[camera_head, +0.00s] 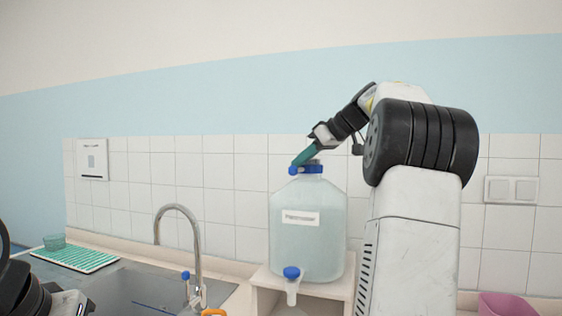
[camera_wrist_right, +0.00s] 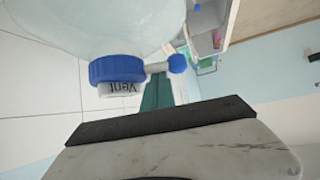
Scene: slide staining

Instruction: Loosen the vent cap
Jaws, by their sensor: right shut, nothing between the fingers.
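A large clear carboy (camera_head: 306,240) with a white label stands upright on a pale wooden stand. A wide blue cap (camera_head: 312,169) is on its neck, with a small blue knob (camera_head: 292,170) at its left side.
A blue-handled spigot (camera_head: 291,274) sticks out low on the carboy's front. A sink with a curved tap (camera_head: 195,240) lies to the left, beside a green mat (camera_head: 75,259) with a glass beaker (camera_head: 54,242). A pink container (camera_head: 507,304) stands at lower right. A tiled wall is behind.

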